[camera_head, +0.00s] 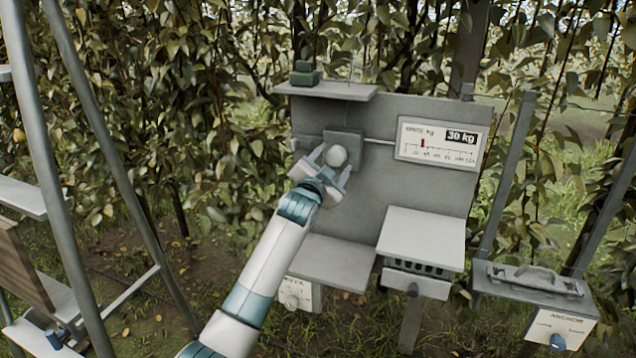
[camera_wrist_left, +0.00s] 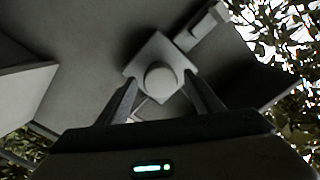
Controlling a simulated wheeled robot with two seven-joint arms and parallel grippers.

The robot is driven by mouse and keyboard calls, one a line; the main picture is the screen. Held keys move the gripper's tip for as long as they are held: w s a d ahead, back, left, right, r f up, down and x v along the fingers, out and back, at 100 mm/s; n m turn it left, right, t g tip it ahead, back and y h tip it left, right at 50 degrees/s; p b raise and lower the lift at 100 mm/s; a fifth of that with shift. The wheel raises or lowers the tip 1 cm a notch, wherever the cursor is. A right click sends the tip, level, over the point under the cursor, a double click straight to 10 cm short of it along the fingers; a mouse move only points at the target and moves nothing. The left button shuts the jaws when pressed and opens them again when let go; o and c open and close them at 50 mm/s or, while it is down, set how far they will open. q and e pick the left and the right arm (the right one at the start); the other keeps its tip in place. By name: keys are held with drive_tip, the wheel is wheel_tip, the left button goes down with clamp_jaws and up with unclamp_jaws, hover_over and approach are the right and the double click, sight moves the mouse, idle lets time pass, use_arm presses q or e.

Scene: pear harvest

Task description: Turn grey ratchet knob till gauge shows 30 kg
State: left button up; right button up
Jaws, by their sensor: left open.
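The grey ratchet knob (camera_head: 337,156) is a round cap on a square grey block, fixed to the grey panel. The knob also shows in the left wrist view (camera_wrist_left: 161,77), between and beyond the fingertips. My left gripper (camera_head: 329,171) is open in front of the knob, with one finger on either side. I cannot tell whether the fingers touch it. In the left wrist view the gripper (camera_wrist_left: 164,85) shows two dark, spread fingers. The white gauge (camera_head: 440,143) is right of the knob.
A green object (camera_head: 305,73) sits on the shelf (camera_head: 340,91) above the knob. White and grey ledges (camera_head: 424,236) stick out below the panel. A box marked ANCHOR (camera_head: 560,325) stands at right, and a ladder (camera_head: 90,140) at left. Leafy branches fill the background.

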use_arm(q)
drive_tip(key=b+v, duration=0.4)
drive_tip(key=v, duration=1.3)
drive_tip(key=shift+b, duration=0.35)
drive_tip(key=shift+f, duration=0.15)
